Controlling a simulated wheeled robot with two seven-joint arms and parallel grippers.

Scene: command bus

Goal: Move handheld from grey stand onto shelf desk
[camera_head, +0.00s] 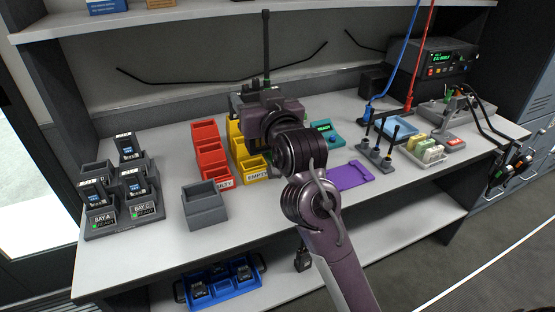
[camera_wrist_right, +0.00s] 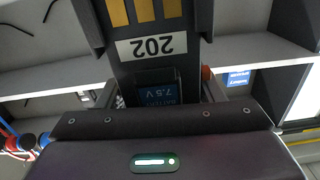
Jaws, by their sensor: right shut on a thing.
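My right gripper (camera_head: 262,98) is shut on the dark handheld, whose antenna (camera_head: 266,45) points up above the desk in the head view. The handheld's body is mostly hidden behind the gripper there. In the right wrist view the handheld (camera_wrist_right: 152,46) shows upside down, with a "202" label, gold contact strips and a battery marked 7.5 V. The shelf desk (camera_head: 270,215) has a light grey top. A grey stand (camera_head: 376,158) with short upright antennas is right of my gripper; I cannot tell if it is the task's stand. My left gripper is not in view.
A charger (camera_head: 120,205) with several bays stands at the left. A grey bin (camera_head: 204,206), red bins (camera_head: 210,155) and yellow bins (camera_head: 250,172) are near the middle. A purple pad (camera_head: 350,176) and a tray (camera_head: 425,150) lie to the right. The front strip is mostly clear.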

